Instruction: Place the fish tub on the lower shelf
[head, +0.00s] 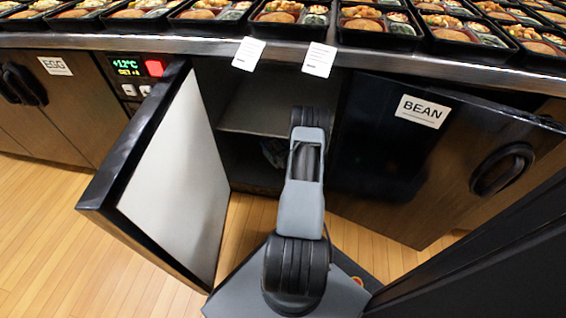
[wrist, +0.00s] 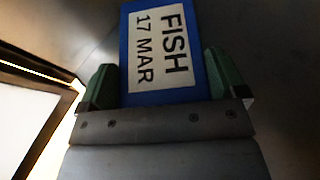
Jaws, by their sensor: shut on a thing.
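The fish tub (wrist: 130,50) is blue with a white label reading "FISH 17 MAR" in the wrist view. My gripper (wrist: 158,80) has a green finger on each side of the tub and is shut on it. In the head view my arm reaches into the open cabinet, and it hides the gripper and tub there. The cabinet has a middle shelf (head: 252,118) with a dark lower space (head: 245,160) under it. Grey inner surfaces surround the tub in the wrist view. I cannot tell whether the tub touches a shelf.
The left door (head: 180,170) stands open, its white inner side facing the arm. A door labelled BEAN (head: 425,112) stands ajar on the right. A counter (head: 190,43) with several bento trays (head: 205,15) runs above. Two paper tags (head: 318,60) hang from its edge.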

